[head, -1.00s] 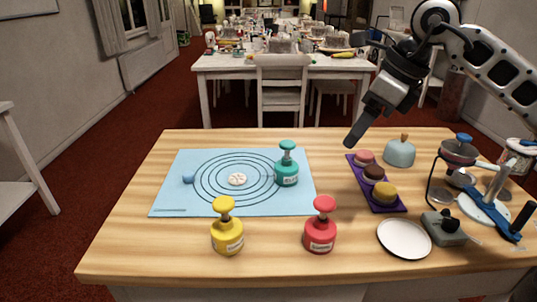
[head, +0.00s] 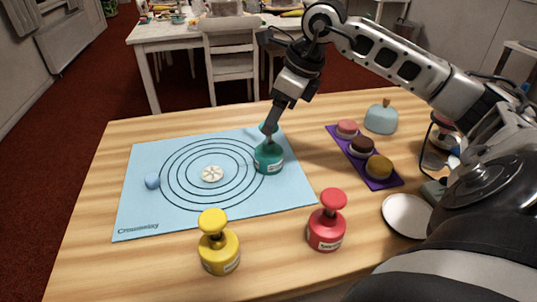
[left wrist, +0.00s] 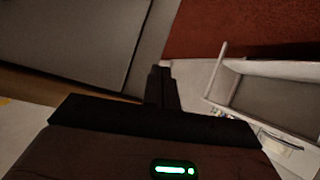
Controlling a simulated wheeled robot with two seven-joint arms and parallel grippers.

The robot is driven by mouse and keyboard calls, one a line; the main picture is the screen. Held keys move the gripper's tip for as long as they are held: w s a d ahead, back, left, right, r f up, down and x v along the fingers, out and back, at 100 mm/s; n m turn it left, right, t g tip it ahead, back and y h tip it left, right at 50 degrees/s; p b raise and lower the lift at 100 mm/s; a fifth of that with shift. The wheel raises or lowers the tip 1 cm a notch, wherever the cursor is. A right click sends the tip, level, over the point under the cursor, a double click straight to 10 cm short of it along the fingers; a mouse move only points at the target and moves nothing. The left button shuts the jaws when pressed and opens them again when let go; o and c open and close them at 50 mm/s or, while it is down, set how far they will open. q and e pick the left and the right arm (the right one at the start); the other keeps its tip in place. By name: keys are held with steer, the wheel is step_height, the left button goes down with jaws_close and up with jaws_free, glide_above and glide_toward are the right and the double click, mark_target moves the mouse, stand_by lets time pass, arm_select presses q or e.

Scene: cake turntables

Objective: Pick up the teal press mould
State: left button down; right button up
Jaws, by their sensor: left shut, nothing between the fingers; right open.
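The teal press mould (head: 268,157) stands upright on the right part of the blue mat (head: 135,217). My right gripper (head: 270,122) is open and points down at the mould's knob, its fingers overlapping the knob in the head view. The knob is partly hidden, and I cannot tell whether the fingers touch it. A yellow press mould (head: 219,250) and a red press mould (head: 326,230) stand on the wood in front of the mat. My left gripper (left wrist: 163,88) shows only in the left wrist view, shut and empty, away from the mould.
A purple tray (head: 381,184) with cakes, a pale blue dome (head: 381,118) and a white plate (head: 405,215) are to the right.

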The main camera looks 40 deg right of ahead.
mark_target(269, 147)
steer(key=shift+x, duration=2.95)
steer(key=shift+a+r, duration=0.1)
jaws_close()
